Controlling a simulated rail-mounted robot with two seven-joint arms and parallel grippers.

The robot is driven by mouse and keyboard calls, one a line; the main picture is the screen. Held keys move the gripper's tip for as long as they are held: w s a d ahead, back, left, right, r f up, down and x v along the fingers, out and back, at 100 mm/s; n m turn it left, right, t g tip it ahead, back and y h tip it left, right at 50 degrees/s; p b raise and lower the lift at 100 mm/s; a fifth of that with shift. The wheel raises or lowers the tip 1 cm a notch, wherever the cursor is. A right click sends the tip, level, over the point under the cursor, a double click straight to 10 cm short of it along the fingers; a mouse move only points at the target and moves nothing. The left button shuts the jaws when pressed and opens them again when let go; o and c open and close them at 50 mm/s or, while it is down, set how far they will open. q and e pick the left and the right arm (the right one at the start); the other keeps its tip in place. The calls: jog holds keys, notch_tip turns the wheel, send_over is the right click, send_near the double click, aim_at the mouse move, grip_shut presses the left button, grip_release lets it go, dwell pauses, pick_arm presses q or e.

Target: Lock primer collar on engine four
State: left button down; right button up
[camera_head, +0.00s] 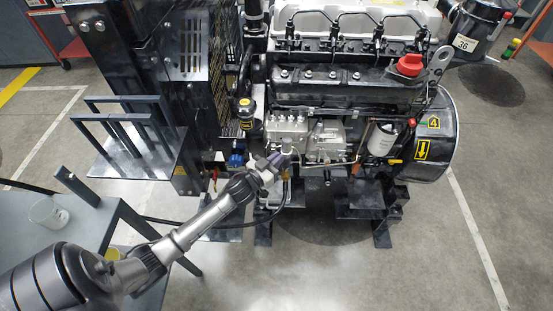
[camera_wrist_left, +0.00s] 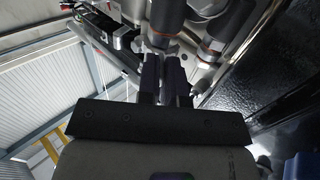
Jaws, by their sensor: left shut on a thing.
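Engine four (camera_head: 350,100) stands in the middle of the head view, with a yellow number 4 tag (camera_head: 434,122) at its right. My left gripper (camera_head: 277,160) is at the front of the engine, beside the silver pump housing (camera_head: 288,127). In the left wrist view my left gripper (camera_wrist_left: 165,68) has its two dark fingers close together, shut on a small part at the end of a grey cylinder (camera_wrist_left: 166,22). This part appears to be the primer collar, mostly hidden by the fingers. Whether the collar is locked cannot be told. My right gripper is not in view.
A black frame with bars (camera_head: 135,150) stands left of the engine. A white filter (camera_head: 382,140) and red cap (camera_head: 410,65) are on the engine's right. Floor in front is clear.

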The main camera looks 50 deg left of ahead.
aim_at(283, 145)
pick_arm(q)
jog(key=shift+f, duration=0.1)
jog(key=c, duration=1.3)
grip_release()
jog(key=shift+r, duration=0.3)
notch_tip(283, 145, up, 4)
jog(key=p, duration=0.2)
jog(key=shift+p, duration=0.3)
jog(key=shift+w+d+r+p, duration=0.2)
jog(key=shift+d+r+p, duration=0.35)
jog(key=shift+d+r, duration=1)
jog(key=shift+w+d+r+p, duration=0.25)
jog(key=shift+d+r+p, duration=0.4)
jog(key=shift+d, duration=1.65)
jog(key=shift+w+d+r+p, duration=0.2)
jog(key=shift+d+r+p, duration=0.3)
jog(key=shift+d+r, duration=1.05)
jog(key=shift+d+f, duration=0.35)
jog(key=shift+f, duration=0.15)
